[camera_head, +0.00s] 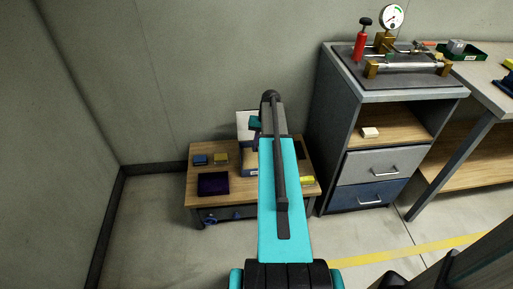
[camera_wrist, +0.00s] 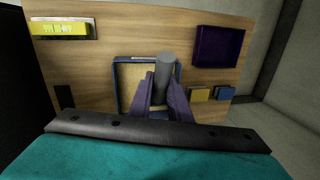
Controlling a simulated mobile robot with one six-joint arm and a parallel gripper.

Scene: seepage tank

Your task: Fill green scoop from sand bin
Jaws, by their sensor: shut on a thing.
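My gripper (camera_wrist: 162,82) has its purple fingers closed on a grey round handle (camera_wrist: 165,66) in the wrist view. In the head view a small dark green piece, which looks like part of the green scoop (camera_head: 254,123), shows left of my arm's end. The scoop's bowl is not clearly visible in the wrist view. The sand bin (camera_wrist: 123,76), a blue-rimmed box with tan contents, lies beyond the fingers and is partly hidden by them. In the head view the sand bin (camera_head: 249,172) is partly covered by my arm. I cannot tell the height of the scoop over it.
The low wooden table (camera_head: 197,178) also bears a purple tray (camera_head: 213,184), a small blue box (camera_head: 200,160), a yellow box (camera_head: 221,159) and a yellow labelled item (camera_head: 307,181). A white panel (camera_head: 242,119) stands behind. A grey cabinet (camera_head: 338,130) stands close on the right.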

